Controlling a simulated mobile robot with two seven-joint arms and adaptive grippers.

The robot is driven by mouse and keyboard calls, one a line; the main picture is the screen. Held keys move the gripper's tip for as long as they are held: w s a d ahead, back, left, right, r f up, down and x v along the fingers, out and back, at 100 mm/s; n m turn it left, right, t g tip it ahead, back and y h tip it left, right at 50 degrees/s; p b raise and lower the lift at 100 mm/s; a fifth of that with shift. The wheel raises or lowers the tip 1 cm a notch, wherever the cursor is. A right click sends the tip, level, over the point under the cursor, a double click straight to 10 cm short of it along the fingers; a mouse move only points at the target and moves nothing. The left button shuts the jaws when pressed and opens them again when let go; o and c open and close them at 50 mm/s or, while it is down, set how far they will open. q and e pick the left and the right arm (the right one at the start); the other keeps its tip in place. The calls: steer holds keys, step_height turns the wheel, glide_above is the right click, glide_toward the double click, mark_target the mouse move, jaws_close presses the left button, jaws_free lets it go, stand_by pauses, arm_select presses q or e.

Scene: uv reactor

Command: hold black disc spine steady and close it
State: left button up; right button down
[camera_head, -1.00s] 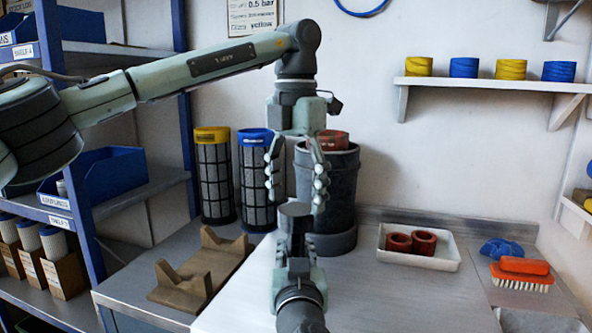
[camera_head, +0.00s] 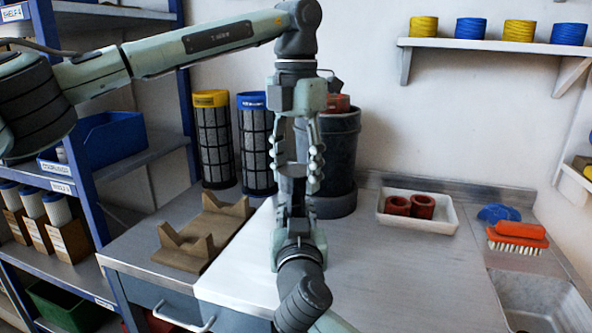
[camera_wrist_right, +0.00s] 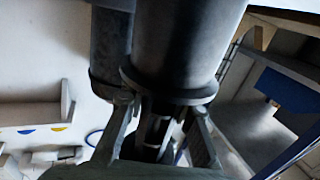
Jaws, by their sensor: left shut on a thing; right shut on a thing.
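The black disc spine (camera_head: 291,170) is a small dark upright piece between my two grippers in the head view. My left gripper (camera_head: 298,182) points down from above, its fingers shut around the spine's upper end. My right gripper (camera_head: 292,212) comes up from below and is shut on its lower part, mostly hidden by my wrist. In the right wrist view, the fingers of my right gripper (camera_wrist_right: 160,135) flank a dark slotted stem. A broad flange and dark grey cylinder adjoin the stem there. Whether the spine's parts meet fully cannot be told.
A black drum (camera_head: 340,160) stands close behind the grippers. Yellow-topped (camera_head: 214,145) and blue-topped (camera_head: 255,150) filters stand left of it, behind a brown cradle (camera_head: 205,235). A white tray (camera_head: 425,224) holds red rings. A brush (camera_head: 518,236) lies at right. The front bench is clear.

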arm_select(q)
steer(key=o, duration=1.4)
steer(key=shift+c, duration=0.2)
step_height(320, 180, up, 12)
arm_select(e)
steer(key=c, duration=1.2)
jaws_free()
steer(key=s, duration=1.2)
steer(key=shift+d, duration=0.2)
